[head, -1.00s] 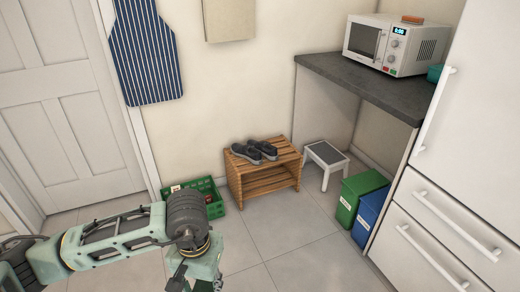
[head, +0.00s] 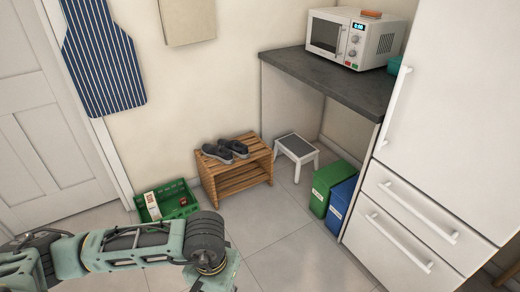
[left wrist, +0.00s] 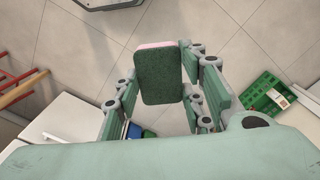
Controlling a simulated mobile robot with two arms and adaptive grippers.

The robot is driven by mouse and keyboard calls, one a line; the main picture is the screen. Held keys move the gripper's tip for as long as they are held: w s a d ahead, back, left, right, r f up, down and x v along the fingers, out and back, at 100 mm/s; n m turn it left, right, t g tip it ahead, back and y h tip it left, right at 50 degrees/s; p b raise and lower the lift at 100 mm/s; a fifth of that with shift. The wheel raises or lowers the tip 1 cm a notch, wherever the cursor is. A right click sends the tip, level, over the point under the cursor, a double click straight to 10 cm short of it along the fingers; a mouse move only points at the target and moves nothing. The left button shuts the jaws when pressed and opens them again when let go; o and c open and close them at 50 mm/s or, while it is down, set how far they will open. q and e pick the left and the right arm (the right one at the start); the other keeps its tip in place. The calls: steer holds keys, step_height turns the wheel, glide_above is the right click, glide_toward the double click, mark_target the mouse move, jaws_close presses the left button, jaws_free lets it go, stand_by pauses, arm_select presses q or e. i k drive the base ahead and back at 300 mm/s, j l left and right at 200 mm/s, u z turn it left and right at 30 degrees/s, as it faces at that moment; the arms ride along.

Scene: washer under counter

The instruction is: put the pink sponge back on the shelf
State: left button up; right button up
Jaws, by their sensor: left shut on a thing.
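The pink sponge (left wrist: 160,75) shows in the left wrist view as a block with a dark green scouring face and a thin pink edge at its top. My left gripper (left wrist: 163,66) is shut on it and holds it above the tiled floor. In the head view my left arm comes in from the lower left, and the sponge is not visible there. A slatted wooden rack (head: 238,172) with a lower shelf stands against the wall, with dark shoes (head: 226,149) on top. I cannot tell whether it is the task's shelf. My right gripper is not in view.
A green crate (head: 168,203) is left of the rack. A white step stool (head: 297,149) and green (head: 323,187) and blue (head: 340,204) bins stand under the dark counter (head: 330,80). A microwave (head: 352,38) with an orange-brown block on top sits there. A white fridge (head: 440,120) is right. Floor between is clear.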

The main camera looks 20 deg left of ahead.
mark_target(255, 147)
steer(key=i+j+z, duration=0.35)
steer(key=i+j, duration=0.2)
steer(key=j, duration=0.2)
steer(key=i+j+z, duration=0.2)
steer(key=j, duration=0.2)
steer(key=i+j+z, duration=0.15)
steer(key=i+j, duration=0.15)
steer(key=j, duration=0.15)
